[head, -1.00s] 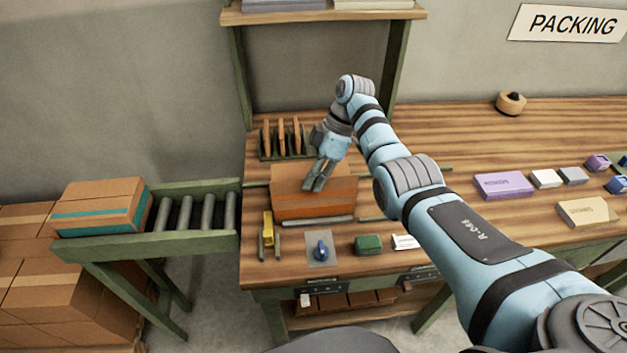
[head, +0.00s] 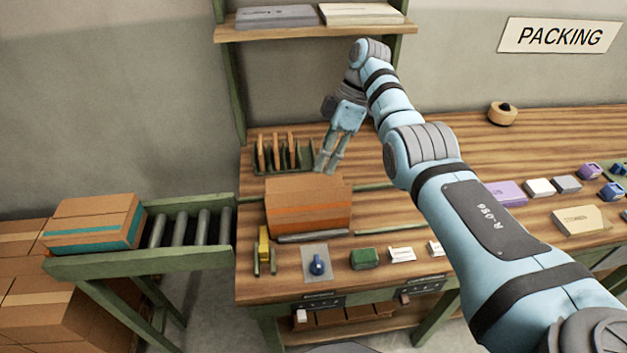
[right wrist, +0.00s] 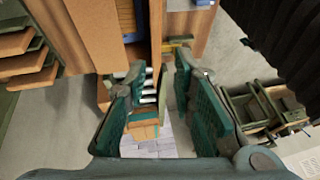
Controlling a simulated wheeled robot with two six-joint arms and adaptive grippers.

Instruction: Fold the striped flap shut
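A cardboard box (head: 308,192) stands on the wooden bench, with an orange stripe (head: 308,221) across its front. Its top looks flat and closed from here; I cannot make out a separate edge of the striped flap. My right gripper (head: 327,169) is above and behind the box's back right, apart from it, with fingers pointing down. In the right wrist view its two fingers (right wrist: 158,72) stand apart with nothing between them. My left gripper is not in view.
A rack with upright brown dividers (head: 285,153) stands behind the box. A tape dispenser (head: 264,247), blue item (head: 317,264) and green block (head: 364,258) sit in front. A roller conveyor (head: 180,229) with a teal-banded box (head: 92,224) is at left.

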